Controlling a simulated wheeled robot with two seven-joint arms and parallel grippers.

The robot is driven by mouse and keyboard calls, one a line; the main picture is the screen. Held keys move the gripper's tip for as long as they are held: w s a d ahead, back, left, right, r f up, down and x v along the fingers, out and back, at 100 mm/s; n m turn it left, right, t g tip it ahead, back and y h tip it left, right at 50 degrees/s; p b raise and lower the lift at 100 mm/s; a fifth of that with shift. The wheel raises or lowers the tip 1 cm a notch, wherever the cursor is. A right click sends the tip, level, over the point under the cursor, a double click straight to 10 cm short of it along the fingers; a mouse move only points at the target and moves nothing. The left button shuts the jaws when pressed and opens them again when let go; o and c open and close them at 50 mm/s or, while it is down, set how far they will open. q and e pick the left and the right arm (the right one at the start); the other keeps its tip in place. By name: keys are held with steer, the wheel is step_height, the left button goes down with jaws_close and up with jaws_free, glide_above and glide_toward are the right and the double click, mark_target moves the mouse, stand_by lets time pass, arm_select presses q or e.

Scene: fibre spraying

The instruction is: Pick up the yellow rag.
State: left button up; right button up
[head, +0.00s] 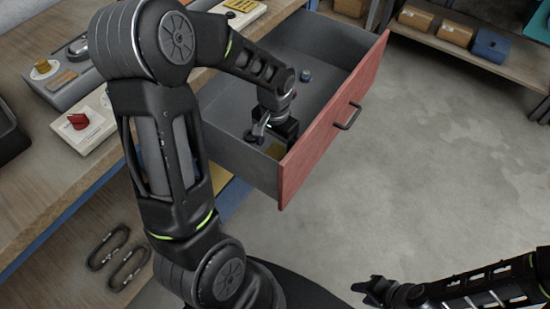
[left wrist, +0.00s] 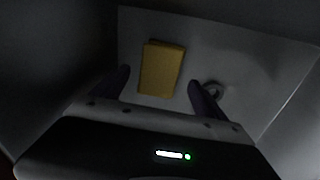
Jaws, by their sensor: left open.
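The yellow rag (left wrist: 161,68) is a folded rectangle lying on the drawer floor, seen in the left wrist view. It lies ahead of and between the two fingers of my left gripper (left wrist: 160,92), which are apart with nothing held between them. In the head view my left gripper (head: 275,132) reaches down inside the open drawer (head: 335,50), near its front left corner.
The drawer's red front (head: 335,125) and grey walls stand close around my left gripper. A small dark-blue item (head: 306,75) lies farther back inside. A small round item (left wrist: 213,87) is by the right finger. The workbench (head: 40,185) is left; open concrete floor (head: 430,170) is right.

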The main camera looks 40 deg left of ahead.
mark_target(275, 156)
arm_select(q)
step_height(275, 156, down, 3)
steer(key=shift+r, duration=0.1)
stand_by(0.6)
steer(key=c, duration=1.4)
steer(key=shift+r, duration=0.15)
steer(key=shift+c, duration=0.2)
step_height(275, 156, up, 10)
steer(key=p, duration=0.1)
